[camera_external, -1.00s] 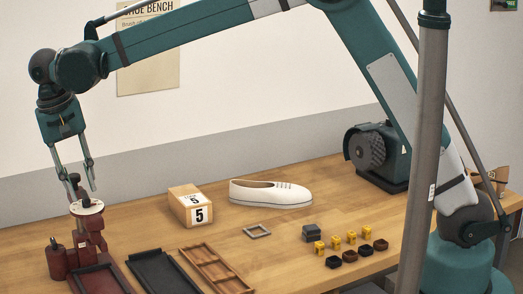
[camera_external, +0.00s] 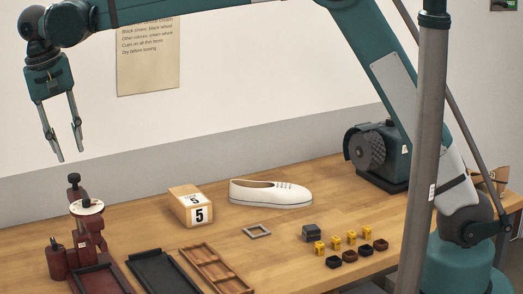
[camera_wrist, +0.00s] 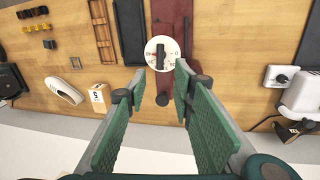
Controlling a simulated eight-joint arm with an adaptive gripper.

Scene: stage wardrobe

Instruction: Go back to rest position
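My gripper (camera_external: 60,157) is open and empty. It hangs in the air above the dark red device (camera_external: 90,232) at the left of the bench, clear of it. The device has a pale round dial (camera_external: 87,207) with a dark knob on top. In the wrist view the dial (camera_wrist: 165,42) shows beyond my two green-padded fingers (camera_wrist: 160,98), with nothing between them. The dark red body (camera_wrist: 172,15) is partly hidden by the fingers.
A white shoe (camera_external: 270,193), a wooden block marked 5 (camera_external: 190,206) and a grey square frame (camera_external: 257,231) stand mid-bench. Trays (camera_external: 165,272) lie in front. Small yellow and dark pieces (camera_external: 350,238) sit at right. A grey post (camera_external: 425,150) rises in the foreground. Air around my gripper is free.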

